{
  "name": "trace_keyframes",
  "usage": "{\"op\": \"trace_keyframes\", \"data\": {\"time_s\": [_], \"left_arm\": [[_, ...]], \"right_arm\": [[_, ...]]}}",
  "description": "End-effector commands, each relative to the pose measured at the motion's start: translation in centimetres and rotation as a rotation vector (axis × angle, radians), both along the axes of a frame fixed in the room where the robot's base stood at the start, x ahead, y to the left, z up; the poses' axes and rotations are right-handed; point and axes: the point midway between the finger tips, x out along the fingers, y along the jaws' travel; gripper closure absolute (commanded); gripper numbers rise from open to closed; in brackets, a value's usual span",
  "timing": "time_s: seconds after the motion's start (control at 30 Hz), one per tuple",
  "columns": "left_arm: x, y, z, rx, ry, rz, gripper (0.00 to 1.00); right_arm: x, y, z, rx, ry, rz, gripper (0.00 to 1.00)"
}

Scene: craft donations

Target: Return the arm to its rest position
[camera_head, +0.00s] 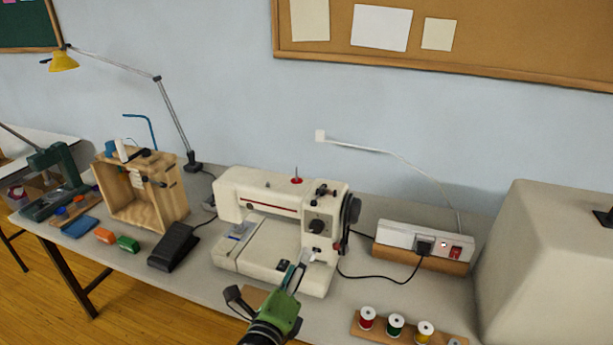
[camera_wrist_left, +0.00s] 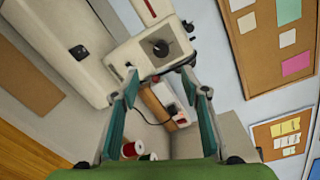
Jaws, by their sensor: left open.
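My left gripper (camera_head: 290,272), green with dark joints, is low in the middle of the head view, in front of the white sewing machine (camera_head: 272,225). In the left wrist view its two fingers (camera_wrist_left: 159,78) stand apart, with nothing held between them. The sewing machine (camera_wrist_left: 150,48) shows beyond the fingertips there. From these views I cannot tell whether the gripper touches the machine. My right gripper is in neither view.
The grey table (camera_head: 215,285) also holds a wooden box (camera_head: 140,215), a black pedal (camera_head: 173,247), a power strip (camera_head: 398,238) with cables, a spool rack (camera_head: 378,333) and a large beige cover (camera_head: 548,262). A yellow lamp (camera_head: 63,61) stands at the back left.

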Motion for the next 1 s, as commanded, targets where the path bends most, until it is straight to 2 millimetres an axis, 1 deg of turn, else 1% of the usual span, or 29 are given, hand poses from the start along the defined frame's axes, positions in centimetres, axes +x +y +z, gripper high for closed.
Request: {"op": "trace_keyframes", "data": {"time_s": [0.07,0.17,0.27,0.3,0.37,0.4,0.43,0.5,0.63,0.7,0.77,0.9,0.93,0.97,1.0], "left_arm": [[-0.5,0.9,-0.5,-0.069,0.048,0.04,0.58],[-2.0,4.0,-2.4,-0.272,0.19,0.169,0.58],[-5.6,8.5,-6.0,-0.573,0.404,0.382,0.58],[-7.6,10.2,-7.7,-0.696,0.491,0.478,0.58],[-10.8,12.2,-9.8,-0.855,0.606,0.614,0.58],[-12.8,13.2,-11.0,-0.942,0.668,0.693,0.58],[-14.2,13.8,-11.7,-0.998,0.709,0.749,0.58],[-17.3,14.8,-13.0,-1.106,0.79,0.863,0.58],[-22.2,16.0,-14.6,-1.253,0.901,1.039,0.58],[-24.6,16.4,-15.1,-1.314,0.949,1.123,0.58],[-26.6,16.6,-15.4,-1.361,0.986,1.193,0.58],[-31.0,17.0,-15.7,-1.449,1.058,1.347,0.58],[-31.9,17.1,-15.7,-1.467,1.073,1.378,0.58],[-32.4,17.1,-16.0,-1.477,1.081,1.401,0.58],[-31.8,17.0,-17.1,-1.468,1.081,1.397,0.58]], "right_arm": [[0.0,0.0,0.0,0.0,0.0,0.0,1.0],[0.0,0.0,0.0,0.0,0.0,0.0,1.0],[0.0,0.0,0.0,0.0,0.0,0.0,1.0],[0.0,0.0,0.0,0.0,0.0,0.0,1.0],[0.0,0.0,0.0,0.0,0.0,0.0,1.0],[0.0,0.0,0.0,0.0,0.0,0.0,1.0],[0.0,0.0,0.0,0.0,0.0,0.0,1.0],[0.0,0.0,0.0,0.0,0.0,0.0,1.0],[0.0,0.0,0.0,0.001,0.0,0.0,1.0],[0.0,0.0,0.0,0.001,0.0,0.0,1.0],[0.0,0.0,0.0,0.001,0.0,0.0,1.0],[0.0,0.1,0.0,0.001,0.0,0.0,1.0],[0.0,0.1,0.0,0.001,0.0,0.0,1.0],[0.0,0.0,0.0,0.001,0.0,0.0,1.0],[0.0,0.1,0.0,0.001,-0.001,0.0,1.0]]}}
